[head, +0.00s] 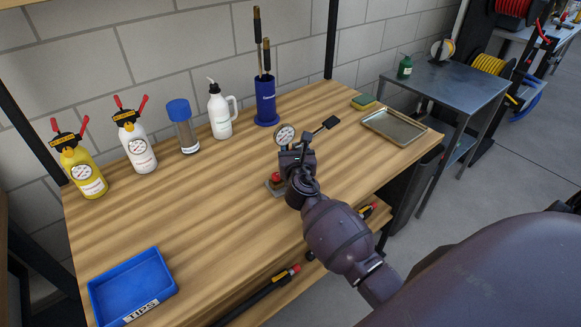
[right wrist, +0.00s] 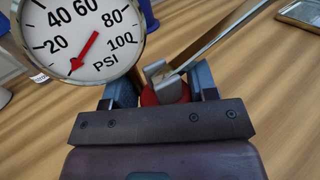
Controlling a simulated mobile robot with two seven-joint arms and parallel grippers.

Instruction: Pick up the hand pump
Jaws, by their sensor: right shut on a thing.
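The hand pump (head: 285,134) is at the right-middle of the wooden bench, with a round dial gauge, a lever ending in a dark pad, and a red part low down near its base. In the right wrist view the gauge (right wrist: 82,36) fills the upper left, its red needle near the low end. My right gripper (head: 294,160) is shut on the pump; its fingers (right wrist: 163,84) stand either side of the red body below the metal lever. The gripper hides part of the pump. I cannot tell whether its base touches the bench. My left gripper is out of view.
Yellow (head: 79,168) and white (head: 134,142) pump bottles, a blue-capped jar (head: 186,136), a white jug (head: 220,114) and a blue holder (head: 266,103) line the back. A blue bin (head: 130,287) sits front left, a metal tray (head: 394,126) right. The bench middle is clear.

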